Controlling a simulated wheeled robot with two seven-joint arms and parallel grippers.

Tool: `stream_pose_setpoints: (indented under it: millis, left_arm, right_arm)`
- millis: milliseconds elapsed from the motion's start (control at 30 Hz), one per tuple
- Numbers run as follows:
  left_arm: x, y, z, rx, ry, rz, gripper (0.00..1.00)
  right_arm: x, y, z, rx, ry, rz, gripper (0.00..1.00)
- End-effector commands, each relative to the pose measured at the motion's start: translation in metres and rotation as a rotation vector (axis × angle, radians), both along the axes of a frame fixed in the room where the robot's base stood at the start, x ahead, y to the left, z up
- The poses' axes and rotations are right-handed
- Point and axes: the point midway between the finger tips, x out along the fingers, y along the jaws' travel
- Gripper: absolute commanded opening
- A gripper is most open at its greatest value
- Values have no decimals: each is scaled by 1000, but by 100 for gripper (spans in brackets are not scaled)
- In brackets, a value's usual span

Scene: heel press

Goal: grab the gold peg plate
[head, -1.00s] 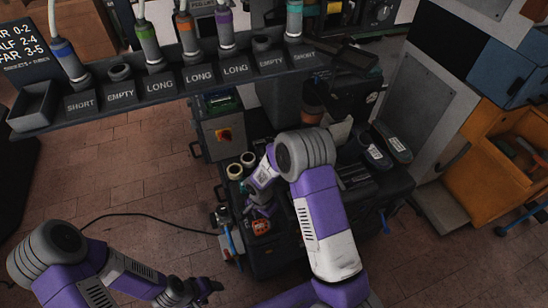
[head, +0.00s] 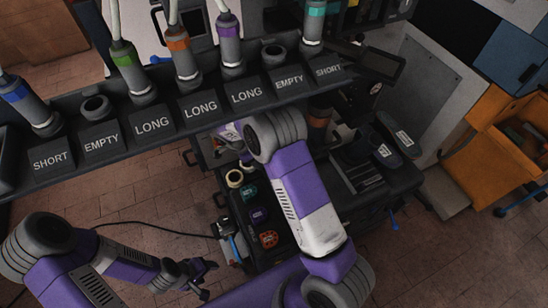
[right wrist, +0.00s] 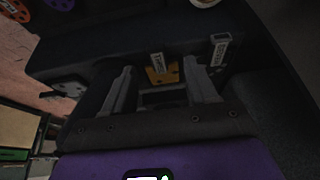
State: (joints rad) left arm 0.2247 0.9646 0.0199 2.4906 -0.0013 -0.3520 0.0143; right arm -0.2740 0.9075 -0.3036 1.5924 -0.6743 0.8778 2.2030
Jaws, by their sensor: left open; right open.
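The gold peg plate (right wrist: 168,77) shows in the right wrist view, lying on a dark surface, with a pale tag standing at it. My right gripper (right wrist: 159,68) is open, with one finger on each side of the plate in the picture. I cannot tell whether the fingers touch it. In the head view the gold plate is not visible, and the right gripper is mostly hidden by my arm and the rack. My left gripper (head: 196,279) is open and empty, low over the floor at the lower left.
Teal (head: 249,192), purple (head: 258,215) and orange-red (head: 268,239) plates lie on the dark bench. A cream ring (head: 235,178) sits behind them. A labelled rack (head: 152,126) holding several tools crosses above. Dark shoe-like pieces (head: 397,133) are at right. A cable runs over the floor.

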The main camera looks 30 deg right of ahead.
Motion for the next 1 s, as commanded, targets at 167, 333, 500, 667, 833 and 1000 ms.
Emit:
stream_pose_setpoints:
  millis: [167, 333, 500, 667, 833, 1000]
  left_arm:
    - [0, 0, -4, 0, 1, 0, 62]
    - [0, 0, -11, 0, 0, 0, 62]
    - [0, 0, -13, 0, 0, 0, 62]
    - [0, 0, -13, 0, 0, 0, 62]
    - [0, 0, -13, 0, 0, 0, 62]
    - [0, 0, -13, 0, 0, 0, 62]
  right_arm:
    - [-1, -7, -15, 1, 2, 0, 57]
    - [-4, -19, -39, 1, 3, 0, 57]
    - [-3, -24, -53, 2, 0, 2, 57]
    - [-3, -24, -52, 2, -1, 3, 57]
    - [-3, -24, -52, 2, -1, 3, 36]
    - [-3, -25, -52, 2, 0, 2, 10]
